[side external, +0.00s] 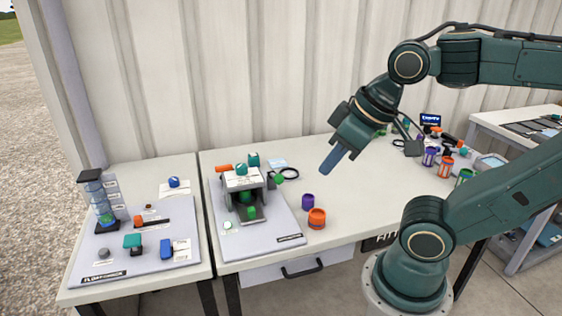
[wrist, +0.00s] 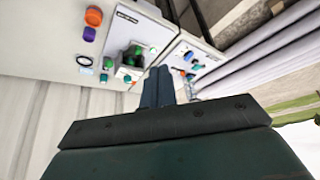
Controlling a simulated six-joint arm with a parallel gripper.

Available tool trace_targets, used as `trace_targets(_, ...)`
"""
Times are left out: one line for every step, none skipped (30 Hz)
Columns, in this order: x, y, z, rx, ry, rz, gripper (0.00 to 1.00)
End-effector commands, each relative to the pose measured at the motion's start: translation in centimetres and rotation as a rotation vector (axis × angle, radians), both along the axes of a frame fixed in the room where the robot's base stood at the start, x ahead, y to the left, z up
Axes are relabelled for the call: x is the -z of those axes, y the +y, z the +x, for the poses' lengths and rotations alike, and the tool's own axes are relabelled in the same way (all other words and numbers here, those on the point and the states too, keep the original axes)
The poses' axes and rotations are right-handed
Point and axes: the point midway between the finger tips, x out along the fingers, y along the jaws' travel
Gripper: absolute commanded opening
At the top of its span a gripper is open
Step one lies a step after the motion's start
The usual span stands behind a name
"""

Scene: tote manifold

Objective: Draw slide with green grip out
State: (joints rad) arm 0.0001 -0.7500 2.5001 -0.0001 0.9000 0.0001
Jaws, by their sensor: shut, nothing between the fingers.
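A white and grey block unit (side external: 243,182) stands on a light grey board (side external: 280,225) on the table. A dark grey slide (side external: 240,219) lies low at its front, with a small green grip (side external: 252,213) on it. A larger green part shows inside the opening behind the grip. In the wrist view the unit (wrist: 133,60) lies beyond my fingertips, small and seen at an angle. My gripper (side external: 328,168) is shut and empty, in the air to the right of the unit and apart from it. The wrist view shows its closed fingers (wrist: 160,72).
A purple cup (side external: 308,201) and an orange cup (side external: 317,218) stand to the unit's right. A green knob (side external: 278,179) and an orange cylinder (side external: 223,168) sit at its sides. The left table holds another board (side external: 120,268) with small parts. Bare tabletop lies beneath my gripper.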

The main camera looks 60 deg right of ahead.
Motion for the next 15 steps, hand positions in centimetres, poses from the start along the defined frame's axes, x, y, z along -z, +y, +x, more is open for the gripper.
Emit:
trace_targets(0.00, 0.00, 0.00, 0.000, 0.000, 0.000, 0.00)
trace_targets(0.00, 0.00, 0.00, 0.000, 0.000, 0.000, 0.00)
trace_targets(0.00, 0.00, 0.00, 0.000, 0.000, 0.000, 0.00)
trace_targets(0.00, 0.00, 0.00, 0.000, 0.000, 0.000, 0.00)
trace_targets(0.00, 0.00, 0.00, 0.000, 0.000, 0.000, 0.00)
trace_targets(0.00, 0.00, 0.00, 0.000, 0.000, 0.000, 0.02)
trace_targets(0.00, 0.00, 0.01, 0.000, 0.000, 0.000, 0.08)
trace_targets(-0.01, 0.00, 0.02, 0.000, 0.000, 0.000, 0.14)
trace_targets(-0.02, -0.01, 0.06, 0.001, 0.001, 0.000, 0.22)
trace_targets(-0.03, -0.02, 0.11, 0.003, 0.002, 0.001, 0.28)
trace_targets(-0.05, -0.04, 0.18, 0.005, 0.003, 0.001, 0.33)
trace_targets(-0.09, -0.06, 0.32, 0.009, 0.006, 0.002, 0.41)
trace_targets(-0.13, -0.09, 0.46, 0.012, 0.009, 0.004, 0.42)
trace_targets(-0.16, -0.12, 0.63, 0.017, 0.012, 0.006, 0.42)
trace_targets(-0.20, -0.18, 0.90, 0.024, 0.018, 0.007, 0.42)
